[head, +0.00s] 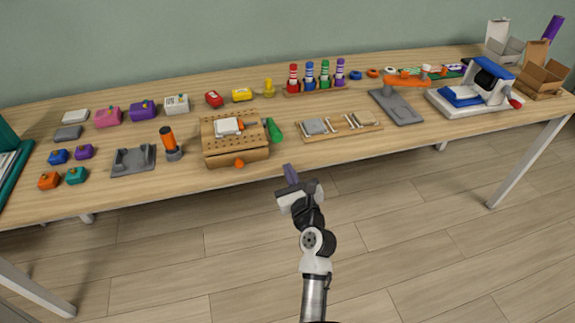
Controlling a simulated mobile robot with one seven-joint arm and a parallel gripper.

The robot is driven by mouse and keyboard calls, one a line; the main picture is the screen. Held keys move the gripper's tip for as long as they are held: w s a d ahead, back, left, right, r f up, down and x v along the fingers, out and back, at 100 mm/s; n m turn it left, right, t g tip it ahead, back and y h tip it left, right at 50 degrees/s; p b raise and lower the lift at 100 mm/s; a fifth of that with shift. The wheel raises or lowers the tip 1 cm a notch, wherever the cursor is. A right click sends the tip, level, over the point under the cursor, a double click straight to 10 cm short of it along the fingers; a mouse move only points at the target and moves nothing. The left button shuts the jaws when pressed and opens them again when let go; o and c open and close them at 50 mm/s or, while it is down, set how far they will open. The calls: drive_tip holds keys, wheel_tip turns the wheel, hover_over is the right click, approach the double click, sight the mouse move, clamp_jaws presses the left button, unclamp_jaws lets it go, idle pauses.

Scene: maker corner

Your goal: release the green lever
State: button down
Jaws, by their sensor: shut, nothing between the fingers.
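The green lever (274,131) stands at the right side of a wooden pegboard block (236,152) on the workbench. It leans slightly, with its narrow end up and its wider end low near the block's front right corner. Whether it touches the block is too small to tell. My gripper (290,170) is in front of the bench's front edge, below and a little right of the lever in the picture. Its purple fingers point toward the bench. They are shut and empty, apart from the lever.
On the block are a white piece (228,126) with an orange part, and an orange knob (239,162) is at its front. A wooden tray (338,127) with metal parts lies to the right. Bare tabletop lies between lever and edge.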

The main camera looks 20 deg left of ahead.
sight(281, 158)
drive_tip(key=p+x, duration=0.1)
drive_tip(key=x, duration=0.7)
drive_tip(key=shift+w+a, duration=0.1)
drive_tip(key=shift+w, duration=0.05)
drive_tip(key=shift+r, duration=0.25)
